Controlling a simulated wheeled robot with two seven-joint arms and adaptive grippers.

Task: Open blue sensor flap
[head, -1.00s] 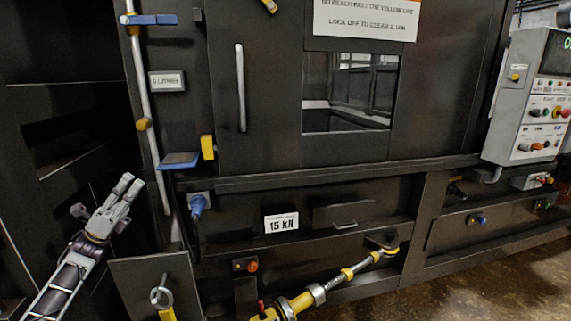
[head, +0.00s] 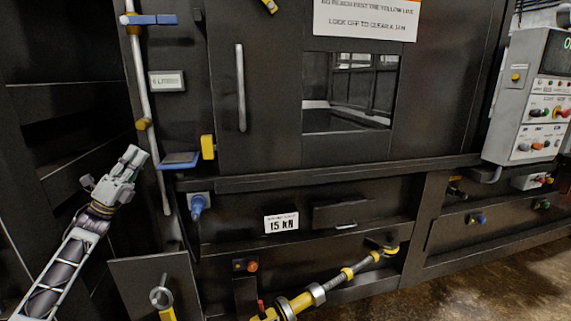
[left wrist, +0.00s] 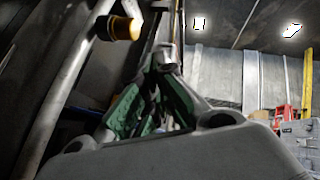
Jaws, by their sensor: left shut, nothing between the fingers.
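A blue-edged flap (head: 180,159) sticks out from the dark machine front, left of a yellow block. A second blue piece (head: 152,19) sits higher up at the top of the pale vertical rod. I cannot tell for sure which is the sensor flap; the lower one looks more like a flap. My left gripper (head: 136,156) is shut and empty, just left of the rod and a short way left of the lower flap, apart from it. Its green-padded fingers (left wrist: 150,98) show in the left wrist view, where no blue flap is clear.
The pale rod (head: 155,170) with a yellow collar (head: 143,124) stands between my left gripper and the lower flap. A blue knob (head: 198,204) is below the flap. A door with a long handle (head: 240,88) is to the right. A grey control box (head: 530,95) hangs far right.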

